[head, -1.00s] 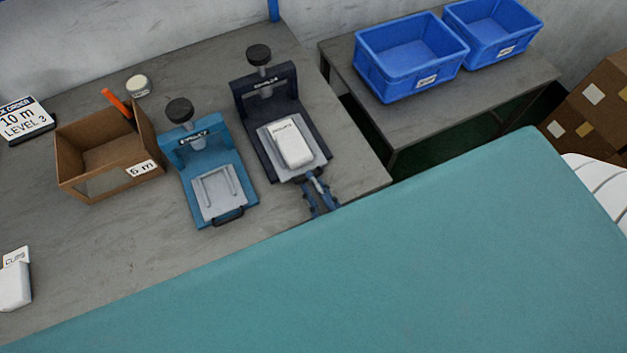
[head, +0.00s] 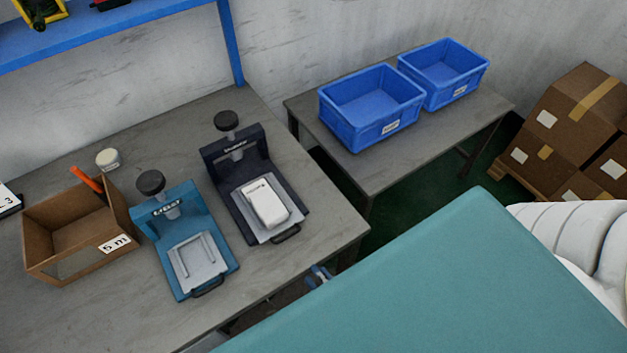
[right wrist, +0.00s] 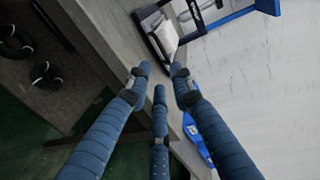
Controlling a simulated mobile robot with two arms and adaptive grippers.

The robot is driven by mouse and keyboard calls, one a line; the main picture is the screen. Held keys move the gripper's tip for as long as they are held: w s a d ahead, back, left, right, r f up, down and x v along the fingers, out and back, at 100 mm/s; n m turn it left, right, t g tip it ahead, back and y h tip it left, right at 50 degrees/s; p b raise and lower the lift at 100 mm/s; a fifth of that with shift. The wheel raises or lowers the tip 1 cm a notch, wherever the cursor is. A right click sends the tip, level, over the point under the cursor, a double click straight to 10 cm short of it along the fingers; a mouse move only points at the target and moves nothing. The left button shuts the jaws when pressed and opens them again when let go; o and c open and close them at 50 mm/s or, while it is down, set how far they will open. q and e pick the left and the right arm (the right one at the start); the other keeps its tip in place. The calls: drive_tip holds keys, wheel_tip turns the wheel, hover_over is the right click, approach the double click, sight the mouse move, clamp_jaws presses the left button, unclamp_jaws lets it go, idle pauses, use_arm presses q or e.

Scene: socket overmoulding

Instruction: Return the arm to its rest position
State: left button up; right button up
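My right gripper (head: 318,275) shows only in part at the front edge of the bench, past the teal surface. In the right wrist view its blue fingers (right wrist: 160,76) are spread apart with nothing between them. A dark press (head: 238,168) stands on the bench, with a white block (head: 264,205) lying on its plate. The gripper is apart from both, in front of the press. The white block also shows beyond the fingertips in the right wrist view (right wrist: 167,38). My left gripper is in neither view.
A blue press (head: 175,225) with an empty plate and a cardboard box (head: 45,226) stand left on the bench (head: 310,195). Two blue bins (head: 345,128) (head: 470,87) sit on a side table (head: 380,172). Cardboard boxes (head: 560,115) stand right. A large teal surface (head: 440,290) covers the front.

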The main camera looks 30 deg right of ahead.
idle(0.5)
drive_tip(key=s+f+n+g+y, duration=0.15)
drive_tip(key=f+n, duration=0.25)
drive_tip(key=f, duration=0.4)
drive_tip(key=s+f+n+g, duration=0.2)
drive_tip(key=f+n+g, duration=0.1)
drive_tip(key=f, duration=0.6)
drive_tip(key=s+f+n+g, duration=0.15)
drive_tip(key=f+n, duration=0.25)
drive_tip(key=f, duration=0.4)
drive_tip(key=s+d+f+n+g+h, duration=0.1)
drive_tip(key=s+d+f+n+g, duration=0.3)
drive_tip(key=s+f, duration=0.2)
drive_tip(key=s+d+f+n+g+h, duration=0.1)
drive_tip(key=s+d+f+n+g, duration=0.2)
drive_tip(key=s+f, duration=0.4)
wheel_tip(320, 180, down, 5)
drive_tip(key=shift+s+d+r+n+g, duration=0.2)
drive_tip(key=shift+s+d+n+g, duration=0.15)
drive_tip(key=shift+n+g, duration=0.65)
